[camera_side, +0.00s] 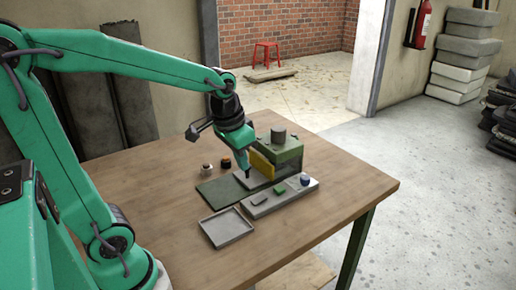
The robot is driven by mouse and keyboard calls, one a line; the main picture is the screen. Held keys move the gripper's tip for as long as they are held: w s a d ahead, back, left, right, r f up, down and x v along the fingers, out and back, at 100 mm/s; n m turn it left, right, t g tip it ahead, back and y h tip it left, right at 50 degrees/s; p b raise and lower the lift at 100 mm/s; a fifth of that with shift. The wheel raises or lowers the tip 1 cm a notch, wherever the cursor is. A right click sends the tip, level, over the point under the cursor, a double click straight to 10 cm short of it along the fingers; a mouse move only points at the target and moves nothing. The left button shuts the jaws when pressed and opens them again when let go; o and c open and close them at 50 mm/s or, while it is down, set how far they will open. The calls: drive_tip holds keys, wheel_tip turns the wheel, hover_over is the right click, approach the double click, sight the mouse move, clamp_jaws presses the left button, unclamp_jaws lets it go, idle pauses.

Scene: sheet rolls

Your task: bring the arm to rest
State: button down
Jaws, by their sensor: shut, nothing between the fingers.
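My arm is green and reaches over a brown wooden table (330,205) from the left. My gripper (247,174) points down above the work area, close to a green machine (290,151) with a yellow plate (262,164) on its front. The gripper is shut and holds nothing that I can see. Its fingertips are small and dark in this view. I cannot tell whether they touch the grey surface below them.
A green mat (217,191) lies left of the gripper, with a grey tray (226,228) in front. A grey strip (268,203) carries small blocks and a blue-topped piece (305,180). Two small jars stand behind the mat, one white (207,168), one black and orange (226,164). The table's right side is clear.

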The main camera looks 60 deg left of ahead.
drive_tip(key=s+d+r+t, duration=0.1)
drive_tip(key=s+d, duration=0.1)
drive_tip(key=s, duration=0.3)
drive_tip(key=s+d+r+t, duration=0.1)
drive_tip(key=s+r, duration=0.1)
drive_tip(key=s, duration=0.2)
drive_tip(key=shift+s+d+r+t, duration=0.25)
drive_tip(key=shift+s+d+t, duration=0.1)
drive_tip(key=shift+t, duration=0.05)
idle(0.7)
